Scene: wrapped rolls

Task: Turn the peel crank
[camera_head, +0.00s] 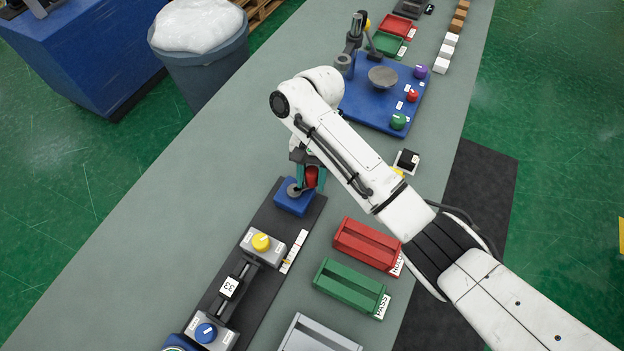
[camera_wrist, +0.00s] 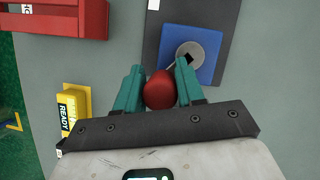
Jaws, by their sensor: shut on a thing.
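The peel crank has a red knob (camera_head: 311,177), a thin metal arm and a grey round hub (camera_wrist: 190,54) with a dark square centre. The hub sits on a blue block (camera_head: 292,204) at the far end of a black base plate (camera_head: 268,217). My gripper (camera_head: 309,178) has its teal fingers on both sides of the red knob and is shut on it. In the wrist view the knob (camera_wrist: 160,90) shows between the fingertips, and the crank arm runs from it up and right to the hub.
A red tray (camera_head: 366,246) and a green tray (camera_head: 349,288) lie right of the plate. A grey fixture with a yellow knob (camera_head: 261,242) stands on the plate. A yellow READY block (camera_wrist: 76,108) is nearby. A blue station (camera_head: 378,100) stands behind my arm. The bench left of the plate is clear.

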